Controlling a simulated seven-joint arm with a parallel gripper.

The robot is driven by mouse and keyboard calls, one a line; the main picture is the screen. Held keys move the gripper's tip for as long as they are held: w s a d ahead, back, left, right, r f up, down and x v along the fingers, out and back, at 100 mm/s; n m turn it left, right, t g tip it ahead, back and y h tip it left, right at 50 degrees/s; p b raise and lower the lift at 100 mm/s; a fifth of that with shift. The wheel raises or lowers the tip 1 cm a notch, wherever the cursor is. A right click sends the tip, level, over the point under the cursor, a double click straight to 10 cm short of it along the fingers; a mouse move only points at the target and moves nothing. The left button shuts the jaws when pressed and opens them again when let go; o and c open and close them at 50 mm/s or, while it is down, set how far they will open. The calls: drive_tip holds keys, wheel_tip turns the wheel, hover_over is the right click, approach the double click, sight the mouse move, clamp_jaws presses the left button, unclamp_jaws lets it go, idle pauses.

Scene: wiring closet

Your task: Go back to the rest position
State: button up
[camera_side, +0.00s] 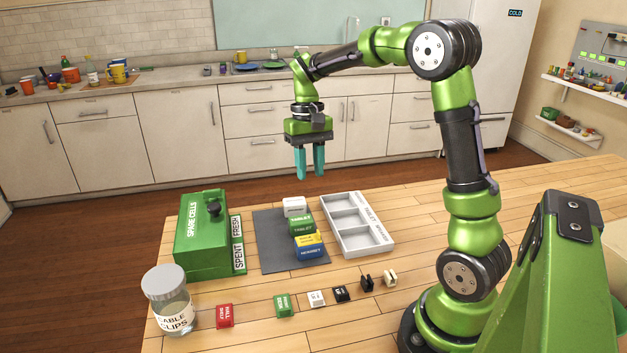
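My gripper (309,161) hangs above the far edge of the wooden table, pointing down, with its two teal fingers a little apart. Nothing shows between the fingers. The arm is raised and bent, clear of everything on the table. Below the gripper, a dark grey mat (270,245) carries a white block (294,207), green blocks (302,225), a yellow block (309,240) and a blue block (311,252), set close together in a column.
A green SPARE CELLS box (203,236) stands left of the mat. A white compartment tray (366,247) lies to the right, looking empty. A lidded CABLE CLIPS jar (170,300) stands front left. A red block (225,315) and several small pieces line the front. The right tabletop (540,180) is clear.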

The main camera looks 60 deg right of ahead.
drive_tip(key=s+a+r+n+t, duration=0.1)
drive_tip(key=s+a+r+t, duration=0.1)
drive_tip(key=s+a+t, duration=0.2)
drive_tip(key=s+a+r+n+t, duration=0.2)
drive_tip(key=s+a+r+t, duration=0.1)
drive_tip(key=s+a, duration=0.6)
drive_tip(key=a+t, duration=0.1)
drive_tip(key=a, duration=0.1)
drive_tip(key=shift+a+y, duration=0.4)
